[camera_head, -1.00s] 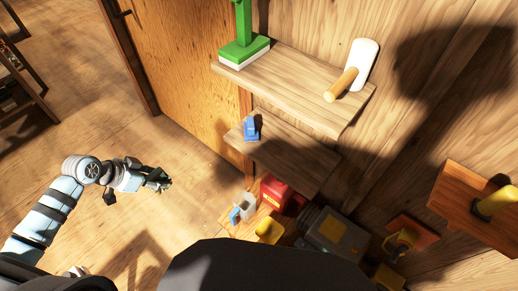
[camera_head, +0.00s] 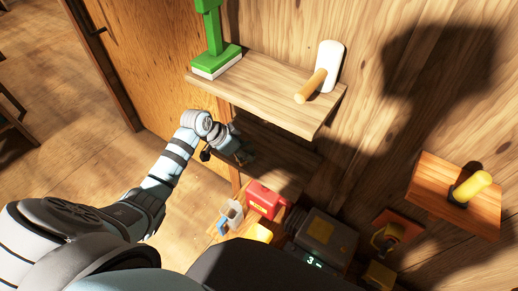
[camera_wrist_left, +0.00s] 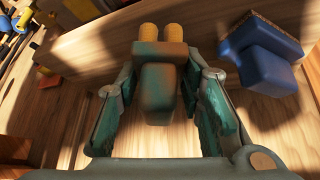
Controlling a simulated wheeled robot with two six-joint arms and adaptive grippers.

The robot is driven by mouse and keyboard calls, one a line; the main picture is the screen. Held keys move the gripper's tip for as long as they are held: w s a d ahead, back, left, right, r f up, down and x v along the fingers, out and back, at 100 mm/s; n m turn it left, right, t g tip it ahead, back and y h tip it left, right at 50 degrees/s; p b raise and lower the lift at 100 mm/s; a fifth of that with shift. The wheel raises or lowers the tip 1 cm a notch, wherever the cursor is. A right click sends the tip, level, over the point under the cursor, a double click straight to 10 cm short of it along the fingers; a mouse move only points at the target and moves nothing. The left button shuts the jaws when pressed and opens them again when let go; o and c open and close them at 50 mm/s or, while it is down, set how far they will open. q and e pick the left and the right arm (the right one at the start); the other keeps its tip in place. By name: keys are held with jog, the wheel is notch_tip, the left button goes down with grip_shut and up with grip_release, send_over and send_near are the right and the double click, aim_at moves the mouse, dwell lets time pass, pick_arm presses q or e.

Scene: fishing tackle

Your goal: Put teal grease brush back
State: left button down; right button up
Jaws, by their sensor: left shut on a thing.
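My left gripper (camera_head: 243,153) is over the lower wooden shelf, its fingers small and shadowed in the head view. In the left wrist view the gripper (camera_wrist_left: 160,105) is shut on a teal block-shaped part (camera_wrist_left: 158,92) with a brownish top, which I take for the teal grease brush. Two yellow rounded ends (camera_wrist_left: 161,34) show just beyond it; I cannot tell whether they belong to it. A blue brush-like piece (camera_wrist_left: 262,62) stands on the wood to the right of the fingers, apart from them. My right gripper is not in view.
Below are a red box (camera_head: 264,200), a grey container (camera_head: 231,214) and a dark grey case (camera_head: 325,236). A yellow-handled item (camera_head: 470,188) is on the right-hand wooden block.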

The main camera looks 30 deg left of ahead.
aim_at(249, 143)
pick_arm(q)
jog(key=w+d, duration=0.1)
jog(key=w, duration=0.1)
jog(key=w+d+f, duration=0.1)
jog(key=w, duration=0.1)
jog(key=shift+d, duration=0.3)
jog(key=shift+f, duration=0.35)
jog(key=c, duration=1.1)
grip_release()
jog(key=shift+f+b, duration=0.1)
jog(key=shift+b, duration=0.2)
jog(key=p+v, duration=0.1)
jog(key=v, duration=0.7)
jog(key=shift+p, duration=0.35)
jog(key=shift+f, duration=0.1)
jog(key=shift+d, duration=0.1)
